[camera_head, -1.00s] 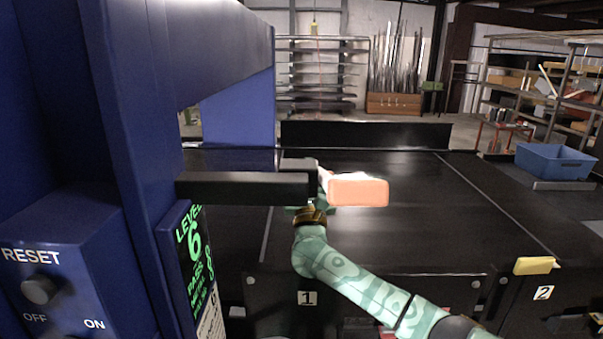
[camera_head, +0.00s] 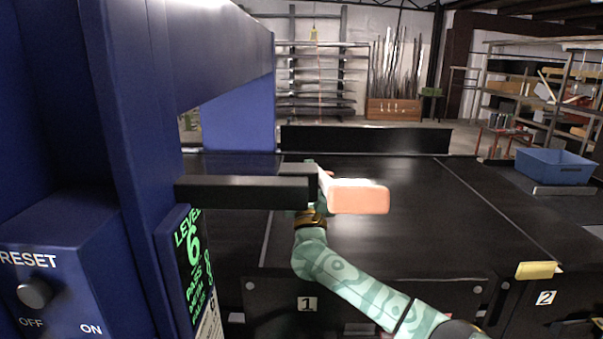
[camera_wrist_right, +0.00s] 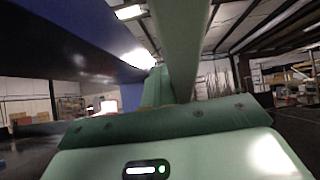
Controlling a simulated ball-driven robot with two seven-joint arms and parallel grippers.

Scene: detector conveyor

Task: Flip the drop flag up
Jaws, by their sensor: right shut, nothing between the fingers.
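The drop flag is a black bar (camera_head: 245,191) with an orange-pink end block (camera_head: 358,198). It sticks out level to the right from the blue detector frame, above the conveyor. My right gripper (camera_head: 314,172) is at the joint between bar and block, partly hidden behind them, so contact cannot be told. Its green wrist comes up from below, with a gold band just under the bar. In the right wrist view the gripper's fingers (camera_wrist_right: 185,45) point up, shut and empty, with the blue frame at the upper left. My left gripper is not in view.
The blue detector frame (camera_head: 145,120) and a control box (camera_head: 60,250) with RESET and OFF/ON labels stand close on the left. The black conveyor (camera_head: 430,220) is clear to the right of the flag. A yellow tab (camera_head: 536,270) and blue bin (camera_head: 555,165) are farther right.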

